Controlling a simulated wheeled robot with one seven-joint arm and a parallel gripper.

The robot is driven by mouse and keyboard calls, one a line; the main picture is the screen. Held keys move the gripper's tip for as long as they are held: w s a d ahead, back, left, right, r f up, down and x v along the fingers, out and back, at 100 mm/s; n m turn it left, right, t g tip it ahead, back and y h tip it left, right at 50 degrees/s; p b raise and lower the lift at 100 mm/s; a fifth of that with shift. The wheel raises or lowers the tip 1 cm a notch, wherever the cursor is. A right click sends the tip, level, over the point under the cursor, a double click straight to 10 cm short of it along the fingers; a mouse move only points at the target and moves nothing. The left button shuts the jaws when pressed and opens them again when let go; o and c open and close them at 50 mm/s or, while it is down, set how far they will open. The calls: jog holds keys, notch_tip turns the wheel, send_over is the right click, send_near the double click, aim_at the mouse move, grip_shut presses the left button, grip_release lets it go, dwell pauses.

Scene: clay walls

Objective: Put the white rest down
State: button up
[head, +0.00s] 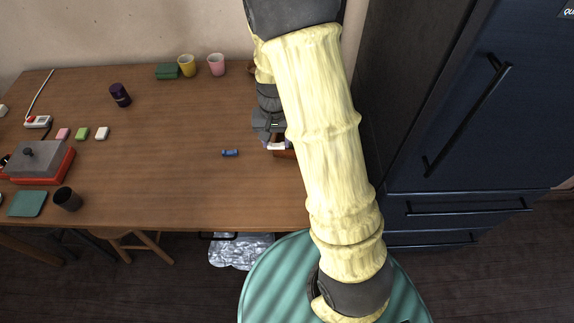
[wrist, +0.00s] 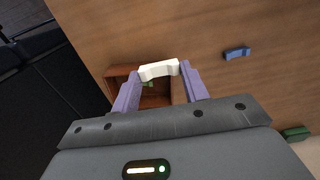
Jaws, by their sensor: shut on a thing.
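The white rest (wrist: 158,70) is a small arched block held between the purple fingertips of my gripper (wrist: 160,80) in the wrist view. It also shows in the head view (head: 277,147), at the right part of the table. My gripper is shut on it. Behind the rest in the wrist view is an open brown wooden box (wrist: 121,73) with a small green piece (wrist: 149,84) partly visible inside. In the head view my arm hides most of the box (head: 285,154). I cannot tell how high the rest is above the box.
A blue rest (wrist: 237,53) lies on the wooden table (head: 190,190), left of my gripper in the head view (head: 230,153). A yellow cup (head: 187,66), pink cup (head: 217,65) and green box (head: 167,71) stand at the back. A dark blue fridge (head: 470,120) stands right.

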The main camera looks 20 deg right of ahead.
jog(key=shift+f, duration=0.15)
send_over(277, 167)
notch_tip(277, 167, down, 6)
jog(key=shift+s+d+r, duration=0.1)
dwell(0.3)
jog(key=shift+f+b, duration=0.35)
jog(key=shift+f, duration=1.6)
jog(key=shift+f, duration=0.35)
jog(key=shift+f, duration=0.1)
